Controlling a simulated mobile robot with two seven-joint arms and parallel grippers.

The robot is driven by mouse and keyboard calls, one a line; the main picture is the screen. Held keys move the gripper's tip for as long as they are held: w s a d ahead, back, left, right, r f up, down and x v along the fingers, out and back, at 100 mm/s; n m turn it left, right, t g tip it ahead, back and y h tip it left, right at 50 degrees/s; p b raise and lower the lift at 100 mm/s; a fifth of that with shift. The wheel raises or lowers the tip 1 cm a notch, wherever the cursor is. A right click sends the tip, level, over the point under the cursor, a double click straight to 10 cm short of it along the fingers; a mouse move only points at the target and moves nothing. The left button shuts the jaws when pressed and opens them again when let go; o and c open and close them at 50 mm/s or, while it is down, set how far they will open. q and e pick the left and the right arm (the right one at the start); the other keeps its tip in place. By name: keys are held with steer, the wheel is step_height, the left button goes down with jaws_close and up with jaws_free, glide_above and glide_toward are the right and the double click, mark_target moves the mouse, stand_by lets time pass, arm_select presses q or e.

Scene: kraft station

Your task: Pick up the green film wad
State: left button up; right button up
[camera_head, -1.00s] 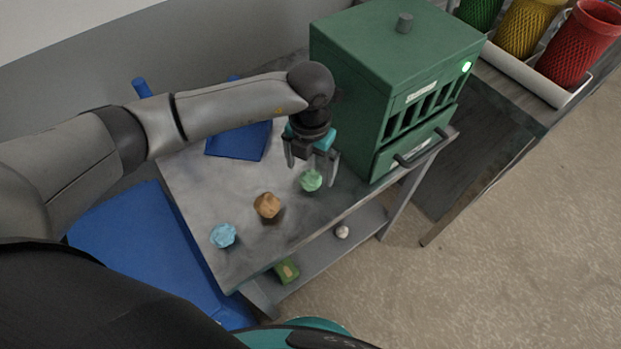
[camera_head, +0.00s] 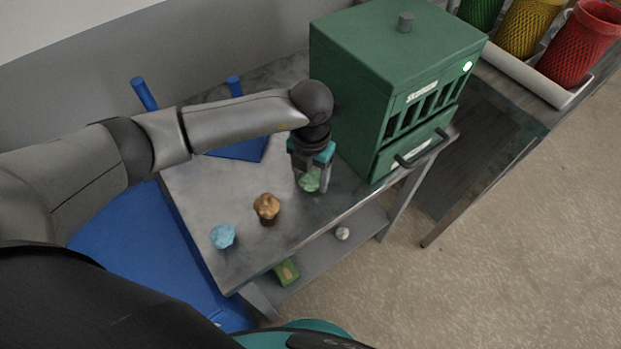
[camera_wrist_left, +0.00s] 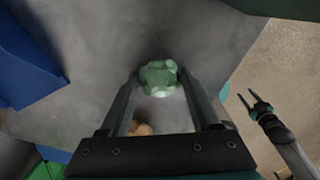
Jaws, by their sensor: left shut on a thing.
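The green film wad (camera_head: 309,182) is a small crumpled lump at the table's right part, in front of the green cabinet. My left gripper (camera_head: 311,187) reaches down over it and is shut on it, with a finger on either side. In the left wrist view the wad (camera_wrist_left: 159,77) sits between the fingertips of my left gripper (camera_wrist_left: 157,85). Whether it touches the table is hard to tell. My right gripper (camera_wrist_left: 257,103) shows only in the left wrist view, at the right over the floor, fingers apart and empty.
A brown wad (camera_head: 267,207) and a light blue wad (camera_head: 222,236) lie to the left on the grey table (camera_head: 195,190). The green cabinet (camera_head: 365,75) stands close on the right. A blue thing (camera_head: 240,149) lies behind the arm. A white ball (camera_head: 342,233) is on the lower shelf.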

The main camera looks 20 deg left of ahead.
arm_select(q)
steer(key=c, duration=0.4)
steer(key=shift+r, duration=0.1)
